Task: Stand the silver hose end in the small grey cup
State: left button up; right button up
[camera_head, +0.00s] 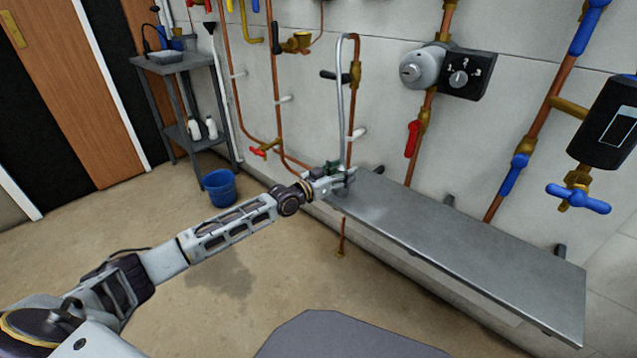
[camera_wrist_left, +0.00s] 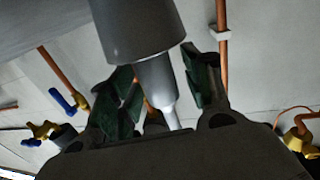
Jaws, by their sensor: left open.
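The silver hose end (camera_wrist_left: 155,80) shows in the left wrist view, with its wide part at the mouth of the small grey cup (camera_wrist_left: 135,30). It appears to stand in the cup, though its tip is hidden inside. The silver hose (camera_head: 340,105) rises upright from my gripper in the head view and bends over at the top. My left gripper (camera_head: 345,177) is at the left end of the shelf. Its green-padded fingers (camera_wrist_left: 160,85) are open on either side of the hose end. The cup is not clear in the head view. My right gripper is not in view.
The grey metal shelf (camera_head: 460,245) is bare along its length to the right. Copper pipes with a red valve handle (camera_head: 412,139) and a blue valve handle (camera_head: 578,199) line the wall behind it. A blue bucket (camera_head: 219,188) stands on the floor by a grey stand (camera_head: 177,64).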

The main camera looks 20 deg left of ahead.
pick_arm(q)
jog(key=shift+p+v, duration=1.15)
jog(key=shift+v, duration=2.1)
jog(key=p, duration=0.2)
send_near(338, 173)
jog(key=shift+s, duration=0.1)
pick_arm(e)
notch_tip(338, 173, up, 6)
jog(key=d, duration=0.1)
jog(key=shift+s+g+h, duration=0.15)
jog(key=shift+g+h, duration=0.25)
